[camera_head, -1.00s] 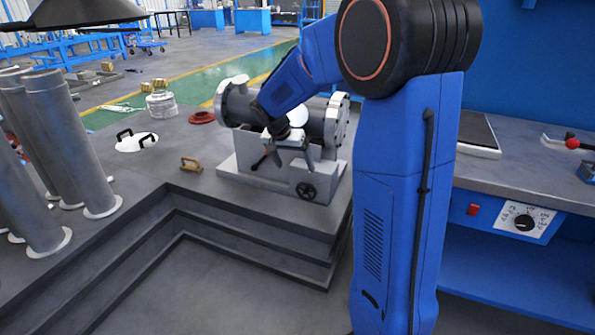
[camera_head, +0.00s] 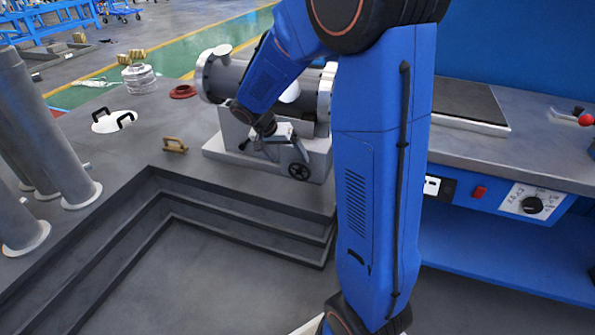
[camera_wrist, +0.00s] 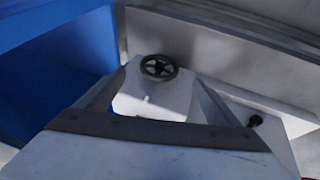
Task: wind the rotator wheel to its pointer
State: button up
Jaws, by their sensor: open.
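The rotator wheel, a small black spoked handwheel (camera_head: 299,171), is on the front face of the grey rotator base (camera_head: 230,140), near its right end. The wheel also shows in the wrist view (camera_wrist: 159,67), beyond my fingers and between them. My gripper (camera_head: 285,155) is open and empty, just above and left of the wheel in the head view. In the wrist view my gripper (camera_wrist: 165,85) has its two fingers spread wide, and they look apart from the wheel. I cannot make out the pointer. The flanged shell (camera_head: 225,78) lies on the base, partly hidden by my arm.
A black-tipped knob (camera_wrist: 255,120) shows at right in the wrist view. A brown handle (camera_head: 175,145), a white lid with black handles (camera_head: 112,121) and a red ring (camera_head: 183,91) lie on the grey platform. Grey upright pipes (camera_head: 45,130) stand at left. A stepped recess lies in front.

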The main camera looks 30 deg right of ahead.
aim_at(298, 171)
jog(key=x, duration=0.9)
jog(key=shift+d+f, duration=0.15)
jog(key=shift+f, duration=0.2)
jog(key=c, duration=1.1)
jog(key=shift+o, duration=0.2)
